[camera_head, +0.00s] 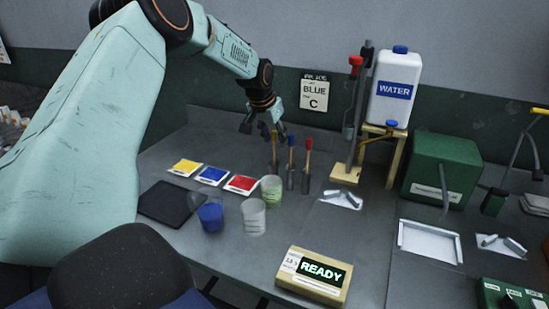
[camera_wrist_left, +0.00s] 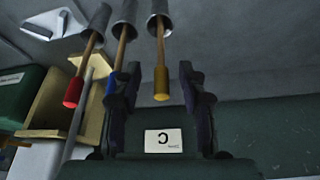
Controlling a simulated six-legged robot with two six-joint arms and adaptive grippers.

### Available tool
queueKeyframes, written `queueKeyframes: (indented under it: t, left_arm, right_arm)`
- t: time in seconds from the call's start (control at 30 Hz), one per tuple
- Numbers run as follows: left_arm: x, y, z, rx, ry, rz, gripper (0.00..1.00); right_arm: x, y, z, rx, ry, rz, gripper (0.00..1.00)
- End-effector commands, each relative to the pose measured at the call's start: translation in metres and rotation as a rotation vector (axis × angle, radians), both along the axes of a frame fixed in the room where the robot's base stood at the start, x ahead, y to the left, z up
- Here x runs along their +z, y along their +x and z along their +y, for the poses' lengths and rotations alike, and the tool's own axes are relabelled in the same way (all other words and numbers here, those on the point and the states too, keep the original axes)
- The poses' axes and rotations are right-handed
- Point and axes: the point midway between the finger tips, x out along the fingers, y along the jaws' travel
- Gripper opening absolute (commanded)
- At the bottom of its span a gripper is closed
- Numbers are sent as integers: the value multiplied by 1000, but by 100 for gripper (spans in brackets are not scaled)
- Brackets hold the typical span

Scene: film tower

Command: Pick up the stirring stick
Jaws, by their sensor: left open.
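Three wooden stirring sticks stand upright in separate grey holders near the back of the bench. One has a yellow end (camera_wrist_left: 161,84), one a blue end (camera_head: 291,141) and one a red end (camera_head: 308,144). My left gripper (camera_head: 264,128) is open and empty, just above and beside the yellow-ended stick (camera_head: 275,158). In the left wrist view, the yellow end appears between the two open fingers (camera_wrist_left: 160,78), apart from both. The blue end is partly hidden behind a finger there. My right gripper is not in view.
Yellow, blue (camera_head: 212,176) and red cards lie in front of the holders. Several cups stand nearby, one with blue liquid (camera_head: 211,217). A stand (camera_head: 345,174) and a water container (camera_head: 395,88) are to the right. A READY box (camera_head: 313,276) sits in front.

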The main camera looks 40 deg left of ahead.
Motion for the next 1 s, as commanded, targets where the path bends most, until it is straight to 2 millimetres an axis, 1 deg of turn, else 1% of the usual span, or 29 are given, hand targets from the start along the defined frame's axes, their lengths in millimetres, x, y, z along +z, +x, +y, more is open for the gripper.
queueKeyframes:
  t: [0.07, 0.1, 0.57, 0.87, 0.97, 1.0]
  left_arm:
    - [0, 1, 0, 0, 0, 0, 41]
    - [0, 1, 0, 0, 1, 0, 40]
    - [0, 0, 0, 0, 0, 0, 1]
    - [3, 1, 0, 0, 0, -1, 0]
    - [14, 1, 0, 0, 0, -3, 0]
    - [21, 1, 0, 0, 0, -4, 0]
  right_arm:
    - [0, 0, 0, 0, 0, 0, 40]
    - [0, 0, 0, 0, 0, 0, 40]
    - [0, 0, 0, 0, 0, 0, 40]
    - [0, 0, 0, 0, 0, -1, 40]
    - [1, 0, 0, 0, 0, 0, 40]
    - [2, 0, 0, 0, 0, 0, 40]
